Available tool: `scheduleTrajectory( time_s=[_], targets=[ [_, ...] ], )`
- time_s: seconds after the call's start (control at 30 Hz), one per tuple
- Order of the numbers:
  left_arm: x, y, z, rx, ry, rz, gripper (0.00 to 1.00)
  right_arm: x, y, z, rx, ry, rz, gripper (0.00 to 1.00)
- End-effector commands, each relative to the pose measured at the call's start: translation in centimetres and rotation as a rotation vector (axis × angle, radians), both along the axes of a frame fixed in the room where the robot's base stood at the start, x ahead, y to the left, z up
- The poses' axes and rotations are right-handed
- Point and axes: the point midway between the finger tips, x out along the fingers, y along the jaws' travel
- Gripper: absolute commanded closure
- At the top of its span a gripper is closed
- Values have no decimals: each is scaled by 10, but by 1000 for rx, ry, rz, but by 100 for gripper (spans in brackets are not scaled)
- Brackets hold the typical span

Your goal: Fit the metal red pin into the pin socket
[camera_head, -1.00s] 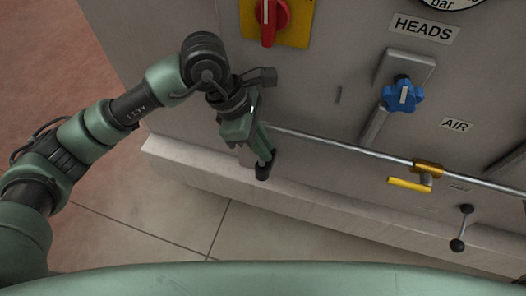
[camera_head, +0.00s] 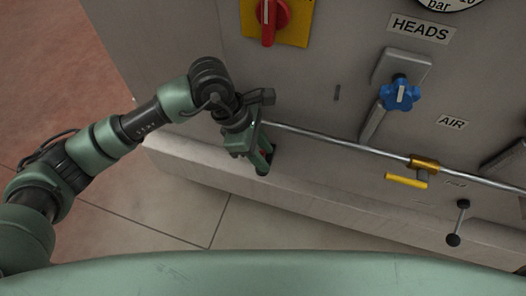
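My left gripper (camera_head: 265,163) points down close to the front of the grey machine (camera_head: 310,60), just above its pale base ledge. A small bit of red (camera_head: 264,151) shows between or just behind its fingers. It may be part of the red pin, but it is mostly hidden, and I cannot tell whether the fingers touch it. The fingers are small and overlap in this view, so their opening is unclear. I cannot make out the pin socket for sure. My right gripper is out of view.
A metal pipe (camera_head: 330,139) with a yellow-handled valve (camera_head: 407,181) runs right from beside the gripper. A red switch (camera_head: 270,16), a blue knob (camera_head: 399,94) and a black-ended lever (camera_head: 458,224) sit on the machine. Tiled floor lies in front, clear.

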Motion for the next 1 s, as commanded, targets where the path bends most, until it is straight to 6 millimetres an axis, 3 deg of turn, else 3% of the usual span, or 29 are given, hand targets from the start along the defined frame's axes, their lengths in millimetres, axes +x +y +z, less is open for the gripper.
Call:
scheduleTrajectory(
  time_s=[0.27, 0.33, 0.7, 1.0],
  targets=[
    [0, 0, 6, 0, 0, 1, 64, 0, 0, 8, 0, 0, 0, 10],
    [2, 4, 11, -1, -4, 2, 64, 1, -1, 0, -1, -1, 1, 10],
    [7, 34, 82, 0, -6, 1, 64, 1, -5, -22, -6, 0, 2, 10],
    [7, 45, 112, 1, -1, 0, 64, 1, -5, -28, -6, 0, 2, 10]
  ],
)
